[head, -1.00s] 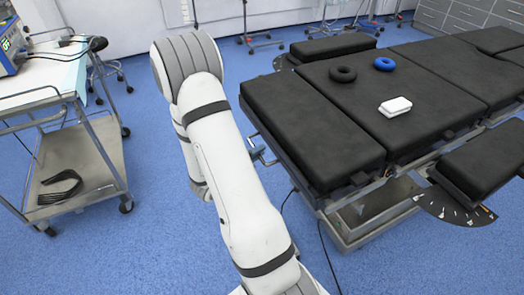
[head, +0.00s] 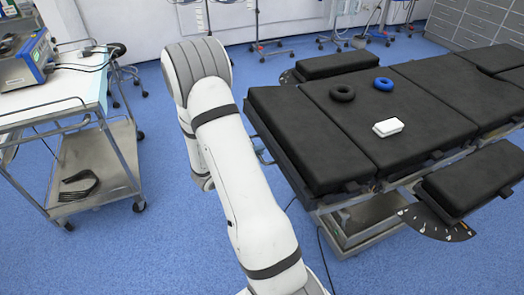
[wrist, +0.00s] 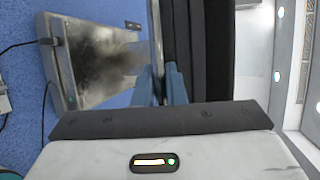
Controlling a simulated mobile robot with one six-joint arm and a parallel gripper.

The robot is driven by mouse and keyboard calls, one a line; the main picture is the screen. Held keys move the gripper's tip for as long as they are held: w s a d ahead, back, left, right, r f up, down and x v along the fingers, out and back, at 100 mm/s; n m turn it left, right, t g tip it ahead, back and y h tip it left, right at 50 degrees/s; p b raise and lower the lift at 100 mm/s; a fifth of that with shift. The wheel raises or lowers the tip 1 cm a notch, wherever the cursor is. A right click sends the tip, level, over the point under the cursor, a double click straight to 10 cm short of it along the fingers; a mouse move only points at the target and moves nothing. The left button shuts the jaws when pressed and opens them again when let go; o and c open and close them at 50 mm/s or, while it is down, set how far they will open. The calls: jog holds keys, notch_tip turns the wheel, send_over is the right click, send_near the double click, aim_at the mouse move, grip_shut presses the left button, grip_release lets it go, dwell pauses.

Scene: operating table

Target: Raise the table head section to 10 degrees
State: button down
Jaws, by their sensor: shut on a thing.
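The table head section (head: 305,138) is the black padded panel at the left end of the operating table (head: 365,125) in the head view. Its outer end looks tilted slightly up from the flat middle section; I cannot read the exact angle. In the wrist view its dark padded edge (wrist: 205,50) runs up from behind my gripper. My gripper (wrist: 161,72) shows there with its two bluish fingers close together, shut at the head section's edge. The part between the fingers is too small to make out. In the head view my arm hides the gripper.
A black ring (head: 342,93), a blue ring (head: 383,84) and a white box (head: 388,127) lie on the table's middle section. A metal cart (head: 95,165) stands at the left. The metal table base (wrist: 95,60) shows in the wrist view. Blue floor lies between cart and table.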

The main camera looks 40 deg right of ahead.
jog(key=c, duration=1.7)
grip_release()
jog(key=shift+w+a, duration=0.15)
jog(key=shift+w, duration=0.05)
jog(key=shift+c, duration=0.2)
jog(key=shift+o, duration=1.2)
jog(key=shift+s, duration=0.15)
jog(key=v, duration=0.7)
jog(key=shift+a+p, duration=0.3)
jog(key=shift+p, duration=0.15)
